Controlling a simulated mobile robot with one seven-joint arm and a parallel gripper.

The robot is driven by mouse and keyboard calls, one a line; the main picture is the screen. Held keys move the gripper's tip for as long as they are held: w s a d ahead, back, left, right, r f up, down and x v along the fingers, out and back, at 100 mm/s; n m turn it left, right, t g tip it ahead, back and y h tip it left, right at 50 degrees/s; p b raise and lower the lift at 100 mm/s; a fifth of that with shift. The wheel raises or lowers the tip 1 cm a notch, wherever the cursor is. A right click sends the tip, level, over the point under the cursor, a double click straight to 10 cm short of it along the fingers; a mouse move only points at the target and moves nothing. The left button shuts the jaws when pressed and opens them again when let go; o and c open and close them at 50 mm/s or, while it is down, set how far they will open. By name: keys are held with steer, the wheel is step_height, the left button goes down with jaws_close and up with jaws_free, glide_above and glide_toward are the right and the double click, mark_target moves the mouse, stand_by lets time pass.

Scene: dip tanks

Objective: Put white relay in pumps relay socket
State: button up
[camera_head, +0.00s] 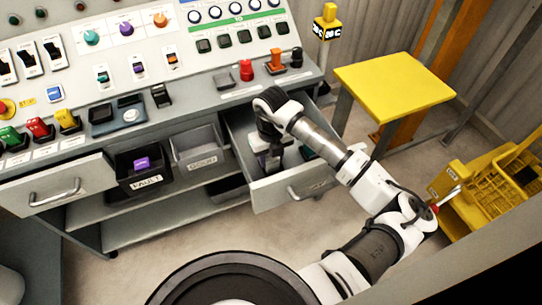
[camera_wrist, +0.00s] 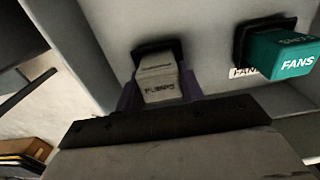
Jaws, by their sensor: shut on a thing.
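My gripper (camera_wrist: 158,92) is shut on the white relay (camera_wrist: 158,76), with a purple finger on each side. The relay has a black base and lettering that seems to read PUMPS. In the head view my gripper (camera_head: 268,158) reaches down into the open drawer (camera_head: 312,186), and the relay is hard to make out there. A teal relay marked FANS (camera_wrist: 284,52) stands beside it, to the right in the wrist view. I cannot tell whether the white relay's base touches the drawer floor. I cannot pick out the pumps relay socket by its label.
A black bin marked FAULT (camera_head: 146,183) holds a purple relay (camera_head: 141,163). A grey bin marked GOOD (camera_head: 201,161) looks empty. The console (camera_head: 205,82) with switches and buttons rises behind the drawer. A yellow table (camera_head: 393,86) stands at right.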

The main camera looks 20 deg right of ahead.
steer(key=o, duration=1)
steer(key=shift+r, duration=0.1)
step_height(320, 180, up, 12)
steer(key=shift+r+b, duration=0.1)
steer(key=shift+b, duration=0.45)
